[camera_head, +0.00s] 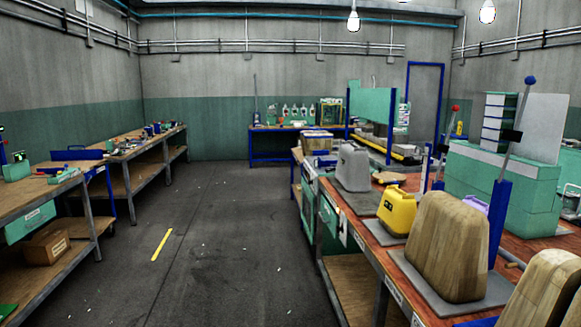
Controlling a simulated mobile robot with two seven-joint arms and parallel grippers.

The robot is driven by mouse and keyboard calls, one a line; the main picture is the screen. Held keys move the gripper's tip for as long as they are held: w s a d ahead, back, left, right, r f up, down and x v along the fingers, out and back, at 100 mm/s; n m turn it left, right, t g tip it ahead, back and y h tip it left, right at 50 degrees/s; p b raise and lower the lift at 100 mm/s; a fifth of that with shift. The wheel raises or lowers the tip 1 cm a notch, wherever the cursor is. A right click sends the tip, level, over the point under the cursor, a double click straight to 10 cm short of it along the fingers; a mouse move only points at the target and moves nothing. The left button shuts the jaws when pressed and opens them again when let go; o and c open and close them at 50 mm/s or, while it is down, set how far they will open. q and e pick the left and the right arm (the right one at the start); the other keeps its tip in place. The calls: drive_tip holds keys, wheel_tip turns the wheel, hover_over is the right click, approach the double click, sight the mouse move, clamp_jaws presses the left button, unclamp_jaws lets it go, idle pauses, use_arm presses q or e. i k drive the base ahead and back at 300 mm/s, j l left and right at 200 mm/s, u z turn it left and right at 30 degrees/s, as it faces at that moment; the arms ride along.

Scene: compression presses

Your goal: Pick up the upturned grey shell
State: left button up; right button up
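A grey shell (352,167) stands on a dark grey plate (364,203) on the right-hand workbench (393,250), toward its far end. It has a broad body and a narrower top. I cannot tell from here whether it is upturned. Neither of my grippers is in view, and nothing is seen touching the shell.
Benches line the left wall (38,209). The dark floor (215,240) between is open.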

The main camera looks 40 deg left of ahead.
sight(353, 172)
drive_tip(key=l+u, duration=0.1)
drive_tip(key=u, duration=0.25)
drive_tip(key=l+u, duration=0.15)
drive_tip(key=u, duration=0.25)
drive_tip(key=l+u, duration=0.1)
drive_tip(key=u, duration=0.25)
